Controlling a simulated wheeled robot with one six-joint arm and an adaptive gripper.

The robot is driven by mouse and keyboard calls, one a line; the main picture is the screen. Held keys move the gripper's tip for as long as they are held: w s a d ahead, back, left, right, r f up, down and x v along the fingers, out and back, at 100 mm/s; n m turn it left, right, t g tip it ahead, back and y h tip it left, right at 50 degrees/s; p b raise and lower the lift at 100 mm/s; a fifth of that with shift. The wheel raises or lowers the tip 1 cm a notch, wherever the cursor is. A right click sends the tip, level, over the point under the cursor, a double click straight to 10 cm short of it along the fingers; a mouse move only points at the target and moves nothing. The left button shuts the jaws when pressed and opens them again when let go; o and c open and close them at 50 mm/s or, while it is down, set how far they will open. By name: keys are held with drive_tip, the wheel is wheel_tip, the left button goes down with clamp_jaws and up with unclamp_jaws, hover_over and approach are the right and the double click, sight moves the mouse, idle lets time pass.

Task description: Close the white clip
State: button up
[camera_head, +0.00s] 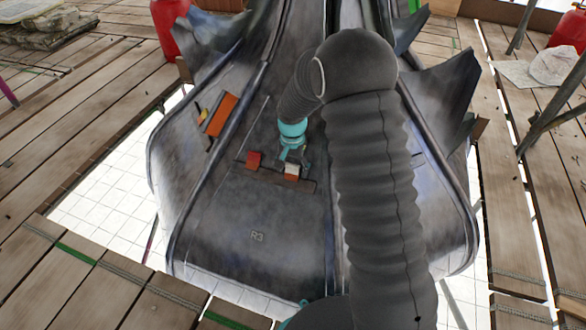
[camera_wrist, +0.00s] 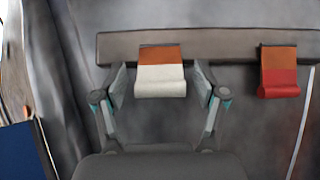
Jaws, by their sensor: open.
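The white clip (camera_wrist: 160,80) has a brown-orange upper part and a white lower lip. It sits on a grey-brown bar (camera_wrist: 220,47) in the wrist view. My gripper (camera_wrist: 160,88) is open, with one finger on each side of the clip and small gaps between. In the head view the white clip (camera_head: 291,171) is just below my gripper (camera_head: 292,153), partly hidden by it. I cannot tell for sure how far the clip is closed.
A red clip (camera_wrist: 279,74) sits on the same bar, to the right in the wrist view. An orange block (camera_head: 221,114) is on the left metal panel. Wooden planks (camera_head: 80,100) surround the dark metal finial (camera_head: 270,225). Red containers (camera_head: 172,25) stand behind.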

drive_tip(key=c, duration=1.1)
drive_tip(key=shift+w+d+g+y+p, duration=0.15)
drive_tip(key=shift+w+g+y+p, duration=0.15)
drive_tip(key=shift+g+p, duration=0.6)
drive_tip(key=shift+c, duration=0.2)
drive_tip(key=shift+w+d+f+g+y+p, duration=0.15)
drive_tip(key=shift+w+f+g+y+p, duration=0.25)
drive_tip(key=shift+g+p, duration=0.7)
drive_tip(key=o, duration=1.1)
drive_tip(key=shift+o, duration=0.2)
